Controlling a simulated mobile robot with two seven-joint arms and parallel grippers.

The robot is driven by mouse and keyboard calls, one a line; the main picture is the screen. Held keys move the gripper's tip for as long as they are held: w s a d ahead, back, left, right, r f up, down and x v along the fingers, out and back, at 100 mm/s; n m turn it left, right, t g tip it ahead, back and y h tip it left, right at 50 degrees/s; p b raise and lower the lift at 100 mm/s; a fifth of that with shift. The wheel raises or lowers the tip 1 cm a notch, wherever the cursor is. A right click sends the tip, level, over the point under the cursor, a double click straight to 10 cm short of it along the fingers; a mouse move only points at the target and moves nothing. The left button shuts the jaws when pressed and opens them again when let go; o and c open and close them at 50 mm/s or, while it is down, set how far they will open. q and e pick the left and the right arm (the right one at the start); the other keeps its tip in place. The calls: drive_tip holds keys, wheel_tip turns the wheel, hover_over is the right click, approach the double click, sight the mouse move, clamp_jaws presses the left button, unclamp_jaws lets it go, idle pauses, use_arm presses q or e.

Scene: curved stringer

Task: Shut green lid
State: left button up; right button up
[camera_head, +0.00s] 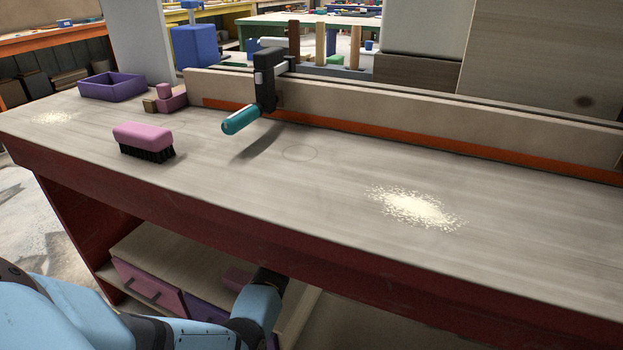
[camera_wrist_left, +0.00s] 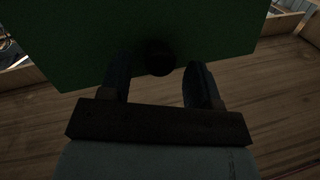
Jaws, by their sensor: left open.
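The green lid (camera_wrist_left: 110,40) fills the upper part of the left wrist view as a flat dark green panel. A dark round knob (camera_wrist_left: 160,57) stands out near its lower edge. My left gripper (camera_wrist_left: 158,74) is open, with one finger on either side of the knob. I cannot tell whether the fingers touch the lid. In the head view my left arm reaches low under the front of the workbench, and its fingers and the lid are hidden there. My right gripper is in neither view.
The workbench (camera_head: 300,205) edge overhangs my left arm. Purple drawers (camera_head: 150,285) sit on a shelf below. On top are a pink brush (camera_head: 142,138), a purple tray (camera_head: 112,87), a teal-handled clamp (camera_head: 242,119) and sawdust (camera_head: 415,208). Wooden boards (camera_wrist_left: 270,105) lie around the lid.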

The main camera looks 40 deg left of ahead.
use_arm(q)
drive_tip(key=shift+w+a, duration=0.15)
drive_tip(key=shift+w, duration=0.15)
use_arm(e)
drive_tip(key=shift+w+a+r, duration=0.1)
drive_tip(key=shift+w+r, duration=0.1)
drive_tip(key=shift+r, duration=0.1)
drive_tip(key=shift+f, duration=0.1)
use_arm(q)
clamp_jaws()
drive_tip(key=w+r+p, duration=0.1)
drive_tip(key=w+r+g+p, duration=0.1)
drive_tip(key=p, duration=0.1)
drive_tip(key=shift+w+a+p, duration=0.1)
drive_tip(key=shift+a+p, duration=0.2)
drive_tip(key=shift+w+a+f+h+b, duration=0.15)
drive_tip(key=shift+w+f+h+b, duration=0.15)
drive_tip(key=shift+w+f+b, duration=0.55)
drive_tip(key=shift+w+a+r+b, duration=0.15)
drive_tip(key=shift+w+r+b, duration=0.1)
drive_tip(key=shift+w+b, duration=0.3)
drive_tip(key=shift+w+a+r+b, duration=0.1)
drive_tip(key=shift+w+r+b, duration=0.1)
drive_tip(key=shift+w+b, duration=0.3)
drive_tip(key=shift+w+a+r, duration=0.1)
drive_tip(key=shift+w+r, duration=0.15)
drive_tip(key=shift+w, duration=0.1)
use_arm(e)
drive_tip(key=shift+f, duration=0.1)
